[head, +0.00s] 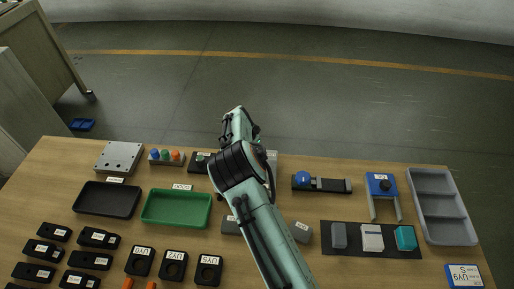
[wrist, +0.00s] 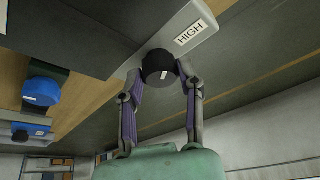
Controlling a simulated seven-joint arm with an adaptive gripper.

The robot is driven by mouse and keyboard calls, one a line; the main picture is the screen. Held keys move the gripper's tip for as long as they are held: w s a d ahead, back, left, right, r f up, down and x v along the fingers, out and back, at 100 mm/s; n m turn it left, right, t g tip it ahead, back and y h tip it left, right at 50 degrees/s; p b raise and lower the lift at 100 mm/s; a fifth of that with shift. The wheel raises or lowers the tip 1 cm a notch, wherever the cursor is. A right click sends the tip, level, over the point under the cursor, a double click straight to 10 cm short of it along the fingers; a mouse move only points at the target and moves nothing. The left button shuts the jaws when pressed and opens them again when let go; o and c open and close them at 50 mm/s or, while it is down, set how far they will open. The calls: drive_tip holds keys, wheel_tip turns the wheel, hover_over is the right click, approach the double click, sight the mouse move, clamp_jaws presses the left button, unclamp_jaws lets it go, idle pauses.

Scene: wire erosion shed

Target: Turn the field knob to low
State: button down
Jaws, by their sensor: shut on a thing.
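The field knob (wrist: 158,66) is a round black knob with a white mark, seen in the wrist view on a grey panel (wrist: 205,32). A white label reading HIGH (wrist: 188,33) is beside it on the panel. My gripper (wrist: 161,72) has one finger on each side of the knob and is shut on it. No low label shows in the wrist view. In the head view my arm hides the knob and most of the panel; only a pale strip of the panel (head: 272,160) shows.
A green tray (head: 177,223), a black tray (head: 107,213) and several black labelled blocks are at left.

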drive_tip(key=shift+n, duration=0.3)
drive_tip(key=n+y, duration=0.1)
drive_tip(key=n, duration=0.1)
drive_tip(key=n+y, duration=0.1)
drive_tip(key=n, duration=0.1)
drive_tip(key=shift+d+n+t, duration=0.2)
drive_tip(key=shift+n+t, duration=0.1)
drive_tip(key=shift+t, duration=0.1)
drive_tip(key=n, duration=0.2)
drive_tip(key=n+y, duration=0.1)
drive_tip(key=n, duration=0.1)
drive_tip(key=n+y, duration=0.1)
drive_tip(key=n, duration=0.1)
drive_tip(key=shift+d, duration=0.25)
drive_tip(key=n+g+y, duration=0.1)
drive_tip(key=n, duration=0.2)
drive_tip(key=n+g+y, duration=0.1)
drive_tip(key=n, duration=0.2)
drive_tip(key=shift+w+d+n, duration=0.15)
drive_tip(key=shift+w+n, duration=0.05)
drive_tip(key=shift+n, duration=0.2)
drive_tip(key=n+g, duration=0.1)
drive_tip(key=n, duration=0.2)
drive_tip(key=n+g+y, duration=0.1)
drive_tip(key=n, duration=0.1)
drive_tip(key=shift+w+n, duration=0.15)
drive_tip(key=shift+n, duration=0.25)
drive_tip(key=c, duration=0.7)
unclamp_jaws()
